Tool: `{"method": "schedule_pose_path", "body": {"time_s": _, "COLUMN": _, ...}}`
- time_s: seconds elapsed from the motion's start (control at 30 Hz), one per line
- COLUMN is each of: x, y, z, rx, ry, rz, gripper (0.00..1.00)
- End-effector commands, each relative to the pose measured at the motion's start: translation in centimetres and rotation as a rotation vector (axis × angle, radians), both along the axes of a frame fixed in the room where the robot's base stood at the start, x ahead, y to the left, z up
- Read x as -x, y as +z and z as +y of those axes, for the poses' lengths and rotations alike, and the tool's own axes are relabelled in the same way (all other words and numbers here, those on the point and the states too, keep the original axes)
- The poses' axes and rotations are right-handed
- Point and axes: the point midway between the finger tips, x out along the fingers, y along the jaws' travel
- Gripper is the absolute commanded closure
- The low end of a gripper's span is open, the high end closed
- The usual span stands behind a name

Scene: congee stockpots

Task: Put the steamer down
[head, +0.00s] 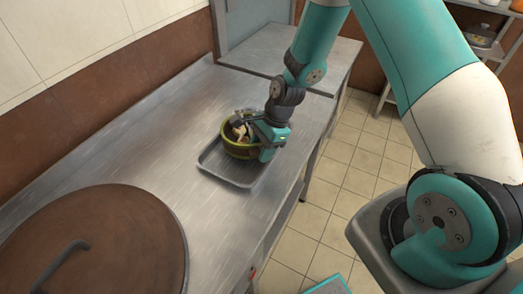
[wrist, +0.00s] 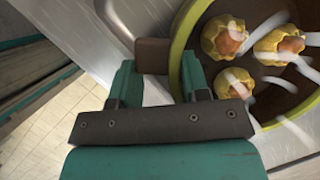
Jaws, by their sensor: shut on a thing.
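The steamer (head: 240,149) is a round basket with a yellow-green rim, over a grey metal tray (head: 232,179) on the steel counter. In the wrist view the steamer (wrist: 180,45) holds three yellow dumplings (wrist: 235,82), and pale steam streaks cross it. My gripper (head: 262,140) is at the steamer's right side. In the wrist view my gripper (wrist: 158,85) is shut on a brown block-like handle (wrist: 152,56) on the steamer's side. The steamer looks level. I cannot tell whether its base touches the tray.
A large brown round lid (head: 95,245) with a bar handle fills the counter's near left. The steel counter (head: 170,130) is clear around the tray. A tiled wall stands on the left, and tiled floor (head: 350,165) lies right of the counter edge.

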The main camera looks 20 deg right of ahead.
Motion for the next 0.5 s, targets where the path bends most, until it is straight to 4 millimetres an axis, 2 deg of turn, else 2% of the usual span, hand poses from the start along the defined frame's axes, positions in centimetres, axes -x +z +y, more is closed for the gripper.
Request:
{"method": "schedule_pose_path", "body": {"time_s": 0.1, "x": -0.02, "y": -1.13, "z": 0.01, "rx": 0.0, "ry": 0.0, "rz": 0.0, "gripper": 0.85}}
{"method": "schedule_pose_path", "body": {"time_s": 0.3, "x": -0.04, "y": -1.25, "z": 0.01, "rx": 0.0, "ry": -0.001, "rz": -0.002, "gripper": 0.85}}
{"method": "schedule_pose_path", "body": {"time_s": 0.33, "x": 0.0, "y": -1.29, "z": 0.0, "rx": 0.0, "ry": 0.0, "rz": 0.0, "gripper": 0.53}}
{"method": "schedule_pose_path", "body": {"time_s": 0.4, "x": 0.01, "y": -1.29, "z": 0.0, "rx": 0.0, "ry": 0.0, "rz": 0.0, "gripper": 0.37}}
{"method": "schedule_pose_path", "body": {"time_s": 0.43, "x": 0.01, "y": -1.29, "z": 0.0, "rx": 0.0, "ry": 0.0, "rz": 0.0, "gripper": 0.32}}
{"method": "schedule_pose_path", "body": {"time_s": 0.5, "x": 0.01, "y": -1.26, "z": 0.0, "rx": 0.0, "ry": 0.0, "rz": 0.0, "gripper": 0.32}}
